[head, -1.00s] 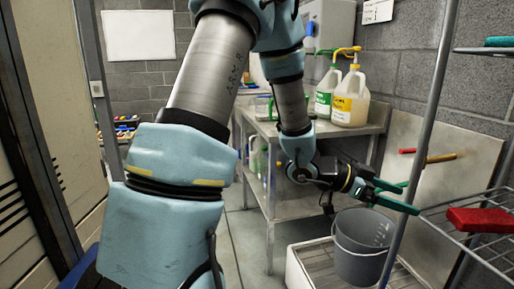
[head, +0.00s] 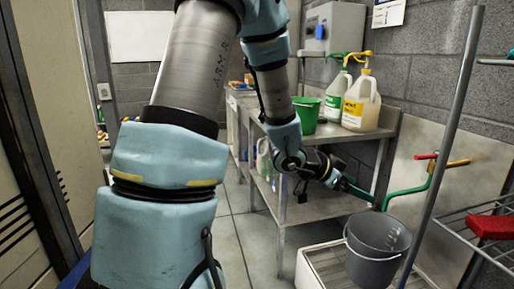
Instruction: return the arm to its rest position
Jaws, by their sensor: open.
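My arm reaches from the top of the head view down toward the middle right. My gripper (head: 362,190) is at its end, in front of the steel table's right legs. Its teal fingers are seen nearly edge-on, and nothing shows between them. It is above and left of a grey bucket (head: 372,268), apart from it. The fingers point toward a green pipe (head: 405,191) on the steel wall panel. Whether they touch it cannot be told.
A steel table (head: 345,137) holds a green bucket (head: 306,113) and two jugs, one green-labelled (head: 338,97), one yellow-labelled (head: 360,103). The grey bucket stands in a white floor basin (head: 318,268). A wire rack (head: 490,228) with a red item (head: 492,226) stands at right.

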